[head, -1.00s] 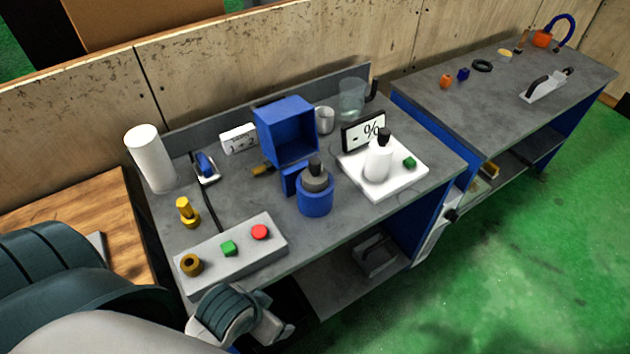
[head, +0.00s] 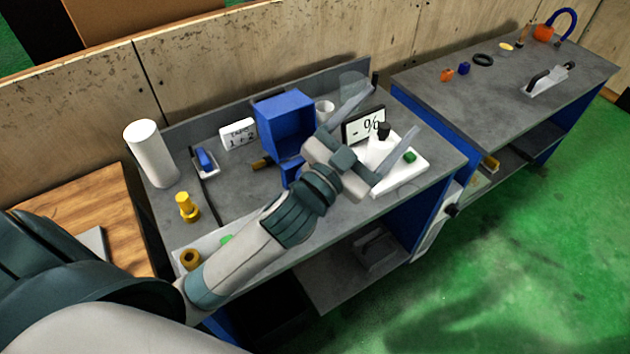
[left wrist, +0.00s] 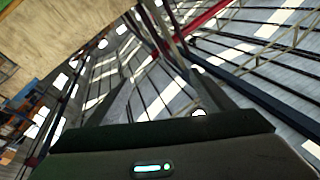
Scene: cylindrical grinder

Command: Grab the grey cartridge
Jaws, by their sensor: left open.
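My left gripper (head: 393,106) is open and empty over the right part of the near workbench, its fingers pointing up and to the right. Its two fingers also show in the left wrist view (left wrist: 165,90), against the ceiling, with no object between them. The grey cartridge does not show now; my left wrist and forearm cover the spot in front of the blue box (head: 283,125) where a grey, dark-topped piece stood in a blue round holder. My right gripper is not in view.
A white cylinder (head: 151,152) and yellow piece (head: 186,207) stand left. A second bench (head: 440,105) is at right.

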